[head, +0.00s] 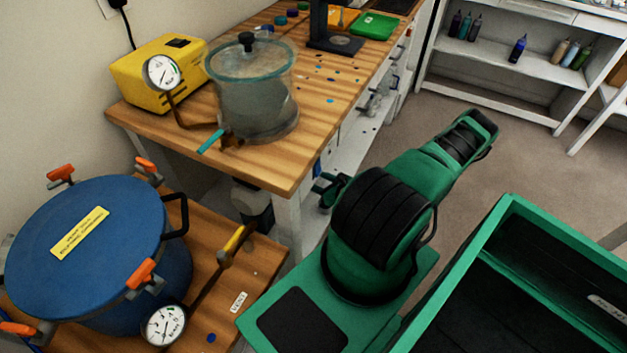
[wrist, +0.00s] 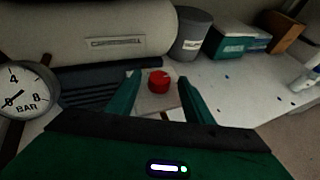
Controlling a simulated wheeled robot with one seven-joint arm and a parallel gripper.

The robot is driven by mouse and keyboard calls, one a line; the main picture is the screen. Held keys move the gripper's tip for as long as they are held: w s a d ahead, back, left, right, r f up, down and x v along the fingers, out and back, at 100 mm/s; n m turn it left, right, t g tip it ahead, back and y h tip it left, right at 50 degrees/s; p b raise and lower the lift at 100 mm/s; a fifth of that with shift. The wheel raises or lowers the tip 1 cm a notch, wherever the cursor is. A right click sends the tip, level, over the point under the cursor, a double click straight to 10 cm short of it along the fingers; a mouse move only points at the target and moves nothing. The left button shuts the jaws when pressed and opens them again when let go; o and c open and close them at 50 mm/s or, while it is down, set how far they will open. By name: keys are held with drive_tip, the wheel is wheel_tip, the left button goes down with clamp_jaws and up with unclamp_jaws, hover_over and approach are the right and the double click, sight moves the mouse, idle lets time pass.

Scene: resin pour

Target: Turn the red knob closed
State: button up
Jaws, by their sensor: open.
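The red knob (wrist: 159,81) shows in the wrist view, on a pale block or fitting in the middle of the picture. My gripper (wrist: 157,88) is open, with one green finger to the left of the knob and one to the right. The knob shows in the gap between the fingers, with space on both sides, and they do not appear to touch it. How far the fingertips are from it in depth is hard to tell.
In the wrist view, a BAR gauge (wrist: 25,92) is at left, a large pale tank (wrist: 100,28) behind, and a grey bin (wrist: 190,35) and green box (wrist: 240,35) at back. In the head view, a blue pressure pot (head: 90,235) and a clear chamber (head: 255,105) stand on wooden surfaces.

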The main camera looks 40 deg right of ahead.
drive_tip(key=shift+w+f, duration=0.25)
drive_tip(key=shift+w, duration=0.3)
drive_tip(key=c, duration=1)
drive_tip(key=shift+a, duration=0.1)
